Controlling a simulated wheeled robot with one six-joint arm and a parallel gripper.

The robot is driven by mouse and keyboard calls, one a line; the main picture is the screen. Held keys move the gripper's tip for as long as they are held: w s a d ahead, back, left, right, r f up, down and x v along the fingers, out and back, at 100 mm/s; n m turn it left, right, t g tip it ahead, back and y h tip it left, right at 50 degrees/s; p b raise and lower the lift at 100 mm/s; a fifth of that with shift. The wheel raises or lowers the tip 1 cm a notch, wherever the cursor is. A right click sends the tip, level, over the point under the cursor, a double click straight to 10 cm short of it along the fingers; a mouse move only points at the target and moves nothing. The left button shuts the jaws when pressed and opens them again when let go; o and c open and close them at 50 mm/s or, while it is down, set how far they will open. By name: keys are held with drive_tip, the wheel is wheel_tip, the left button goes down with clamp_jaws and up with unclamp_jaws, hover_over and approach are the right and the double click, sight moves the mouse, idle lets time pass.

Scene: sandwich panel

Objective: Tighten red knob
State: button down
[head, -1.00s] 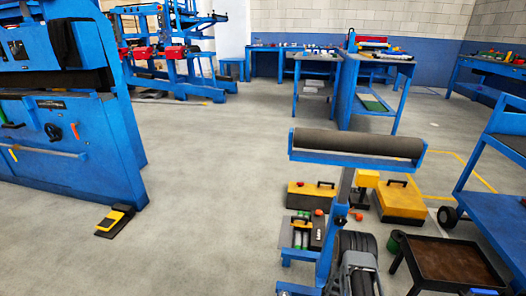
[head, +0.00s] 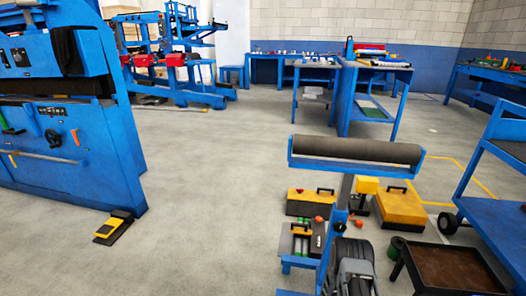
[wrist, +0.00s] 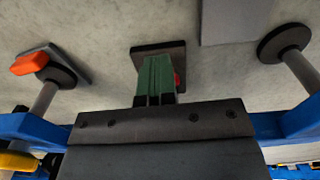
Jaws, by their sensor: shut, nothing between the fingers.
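A small red part (wrist: 177,80) shows in the wrist view, just right of my gripper's fingers. It may be the red knob; most of it is hidden behind the fingers. My gripper (wrist: 155,60) points away from the wrist camera, its green fingers shut together with nothing between them. I cannot tell whether the fingers touch the red part. A dark square plate (wrist: 176,47) lies beyond the fingertips. An orange-red part (wrist: 30,64) sits on a grey plate at the left of the wrist view. In the head view, I cannot pick out the gripper's fingertips.
A blue roller stand (head: 355,150) stands close ahead. Yellow toolboxes (head: 400,208) lie behind it. A brown-topped tray (head: 450,270) and a blue cart (head: 500,180) stand right. A blue machine (head: 80,165) with a foot pedal (head: 113,228) stands left. The middle floor (head: 210,190) is clear.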

drive_tip(key=shift+s+a+f, duration=0.2)
drive_tip(key=shift+f, duration=0.25)
drive_tip(key=shift+r+p, duration=0.65)
drive_tip(key=shift+p, duration=0.35)
wheel_tip(320, 180, up, 5)
drive_tip(key=p, duration=0.3)
drive_tip(key=shift+d+f+p, duration=0.1)
drive_tip(key=shift+f+p, duration=0.05)
drive_tip(key=shift+p, duration=0.15)
